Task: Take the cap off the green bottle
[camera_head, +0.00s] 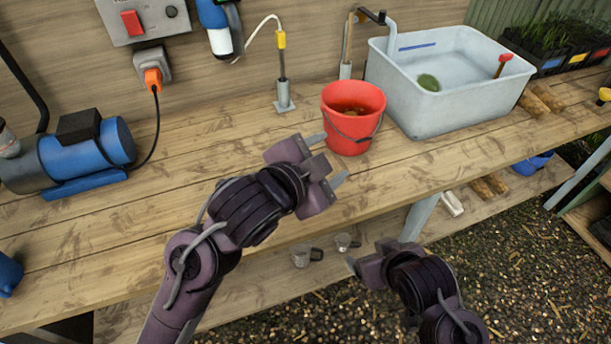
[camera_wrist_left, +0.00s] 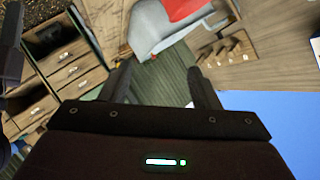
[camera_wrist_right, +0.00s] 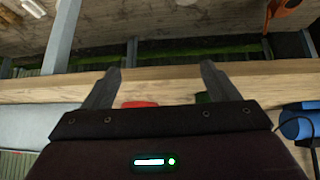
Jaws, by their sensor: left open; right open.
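No green bottle or cap can be made out in the head view. In the right wrist view a small dark green patch (camera_wrist_right: 203,97) shows beside a finger, too hidden to identify. My left gripper (camera_head: 329,159) is open and empty above the bench, just in front of the red bucket; its spread fingers also show in the left wrist view (camera_wrist_left: 157,75). My right gripper (camera_head: 366,258) is open and empty, lower, in front of the bench edge; its parted fingers show in the right wrist view (camera_wrist_right: 161,70).
The red bucket (camera_head: 340,137) stands on the wooden bench (camera_head: 215,155). A grey tub (camera_head: 450,112) with a green lump (camera_head: 429,82) stands right of it. A blue motor (camera_head: 80,155) is at left. The bench's front middle is clear.

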